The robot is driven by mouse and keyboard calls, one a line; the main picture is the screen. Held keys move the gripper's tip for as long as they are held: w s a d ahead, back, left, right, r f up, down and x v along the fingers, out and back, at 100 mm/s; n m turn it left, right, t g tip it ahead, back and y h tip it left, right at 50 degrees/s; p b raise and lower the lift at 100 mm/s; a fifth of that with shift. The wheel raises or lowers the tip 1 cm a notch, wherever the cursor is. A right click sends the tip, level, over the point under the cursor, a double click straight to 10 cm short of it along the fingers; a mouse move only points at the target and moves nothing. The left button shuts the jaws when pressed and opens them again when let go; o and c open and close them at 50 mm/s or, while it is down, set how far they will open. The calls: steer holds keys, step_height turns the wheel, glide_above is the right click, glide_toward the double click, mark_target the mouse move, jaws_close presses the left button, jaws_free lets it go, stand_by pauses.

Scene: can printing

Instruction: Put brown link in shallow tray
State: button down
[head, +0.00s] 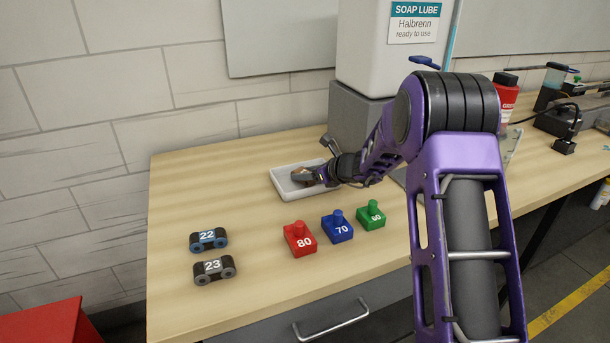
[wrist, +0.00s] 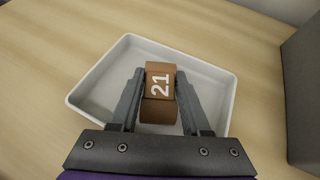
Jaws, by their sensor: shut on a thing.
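The brown link (wrist: 160,88), marked 21, is between the two fingers of my gripper (wrist: 160,96) in the wrist view, and the gripper is shut on it. The shallow tray (wrist: 88,88) is white and lies under the link and the fingers. In the head view my gripper (head: 312,178) is over the shallow tray (head: 281,187), and the link is mostly hidden by the gripper. I cannot tell whether the link touches the tray floor.
A blue link 22 (head: 208,239) and a grey link 23 (head: 214,268) lie at the table's left. Red 80 (head: 299,239), blue 70 (head: 337,229) and green 60 (head: 370,216) blocks stand in front of the tray. A grey box (head: 352,122) stands behind it.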

steer(key=shift+c, duration=1.8)
jaws_free()
steer(key=shift+f, duration=0.1)
steer(key=shift+r, duration=0.2)
steer(key=p+v, duration=0.1)
steer(key=v, duration=1.1)
steer(key=shift+f, duration=0.15)
